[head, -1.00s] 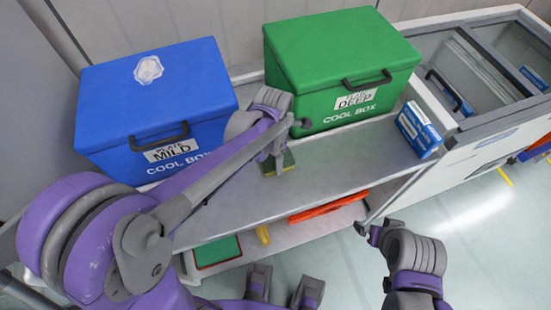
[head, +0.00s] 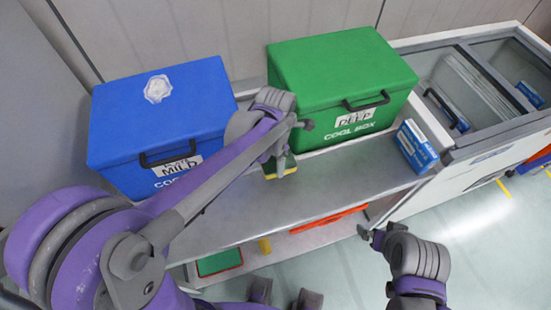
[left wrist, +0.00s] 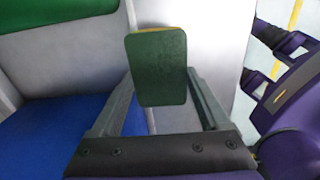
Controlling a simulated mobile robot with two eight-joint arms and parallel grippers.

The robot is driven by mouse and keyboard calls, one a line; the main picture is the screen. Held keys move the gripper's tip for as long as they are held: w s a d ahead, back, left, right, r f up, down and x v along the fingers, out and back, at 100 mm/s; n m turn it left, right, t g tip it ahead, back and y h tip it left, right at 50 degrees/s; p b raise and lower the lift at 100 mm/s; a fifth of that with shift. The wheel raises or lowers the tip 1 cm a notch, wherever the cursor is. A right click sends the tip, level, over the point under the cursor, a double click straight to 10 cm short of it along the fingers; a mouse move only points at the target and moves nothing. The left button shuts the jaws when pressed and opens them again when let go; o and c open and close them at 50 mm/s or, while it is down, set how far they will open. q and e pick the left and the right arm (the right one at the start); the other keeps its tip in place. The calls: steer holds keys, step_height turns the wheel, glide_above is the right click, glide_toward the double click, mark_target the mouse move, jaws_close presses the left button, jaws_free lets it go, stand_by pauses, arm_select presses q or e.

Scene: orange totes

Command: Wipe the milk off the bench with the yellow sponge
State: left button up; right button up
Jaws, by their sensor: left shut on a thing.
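My left gripper (head: 281,168) is shut on the yellow sponge (head: 271,176), which has a green side. It holds the sponge over the grey bench top (head: 300,193), near the front of the gap between the two cool boxes. I cannot tell whether the sponge touches the bench. In the left wrist view the sponge's green face (left wrist: 158,70) sits between both fingers. No milk can be made out on the visible bench; the arm and sponge hide part of it. My right gripper (head: 372,236) is off the bench's front edge, apart from the sponge; its jaws are unclear.
A blue cool box (head: 160,105) and a green cool box (head: 335,75) stand along the bench's back. A blue-and-white carton (head: 415,146) stands at the right end, beside a glass-topped freezer (head: 480,100). Red-orange (head: 330,218) and green (head: 220,262) items lie on the lower shelf.

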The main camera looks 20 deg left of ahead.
arm_select(q)
steer(key=shift+s+r, duration=0.1)
steer(key=shift+r, duration=0.3)
steer(key=shift+r+p, duration=0.85)
steer(key=shift+r, duration=0.3)
steer(key=shift+f, duration=0.1)
